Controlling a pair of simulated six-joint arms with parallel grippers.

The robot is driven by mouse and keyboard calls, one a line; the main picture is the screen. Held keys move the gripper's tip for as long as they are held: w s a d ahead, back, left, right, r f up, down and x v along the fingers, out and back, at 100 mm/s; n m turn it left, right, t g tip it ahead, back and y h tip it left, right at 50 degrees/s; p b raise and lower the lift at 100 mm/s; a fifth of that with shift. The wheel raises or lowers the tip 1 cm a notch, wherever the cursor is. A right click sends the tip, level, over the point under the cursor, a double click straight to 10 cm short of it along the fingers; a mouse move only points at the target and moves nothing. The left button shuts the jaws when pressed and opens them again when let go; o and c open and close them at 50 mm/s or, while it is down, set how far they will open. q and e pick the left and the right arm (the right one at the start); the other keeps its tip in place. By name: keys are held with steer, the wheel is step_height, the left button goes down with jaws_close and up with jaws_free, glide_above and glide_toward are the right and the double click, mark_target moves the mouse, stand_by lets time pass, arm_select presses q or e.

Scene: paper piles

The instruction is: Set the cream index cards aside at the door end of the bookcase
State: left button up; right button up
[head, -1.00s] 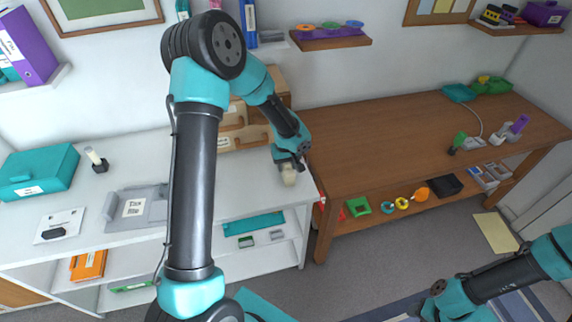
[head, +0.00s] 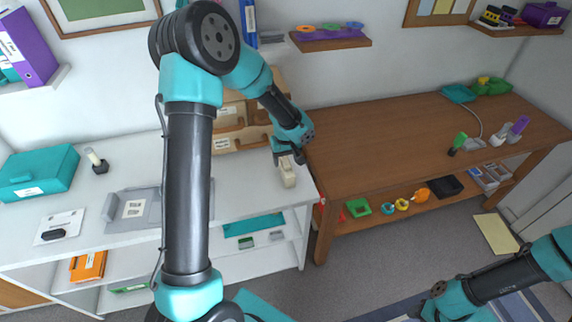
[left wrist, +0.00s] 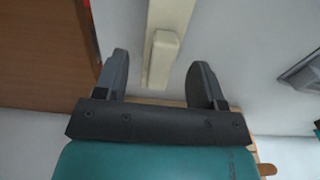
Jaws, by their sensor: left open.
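The cream index cards (head: 288,174) stand as a small pale block on the white bookcase top (head: 252,190), near its right end by the brown bench. My left gripper (head: 289,157) is open just behind and above them. In the left wrist view, a cream block (left wrist: 161,58) shows between the spread fingers of the left gripper (left wrist: 163,78), with a gap on each side. My right gripper (head: 432,307) is low at the right of the head view, and its fingers are too unclear to read.
Wooden drawers (head: 232,122) stand against the wall beside the left gripper. A grey tray (head: 148,193) and a teal box (head: 40,172) sit further left on the bookcase. The brown bench (head: 400,140) is mostly clear at its left.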

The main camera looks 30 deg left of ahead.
arm_select(q)
step_height(320, 180, up, 8)
steer(key=shift+r, duration=0.25)
steer(key=shift+f, duration=0.1)
stand_by(0.5)
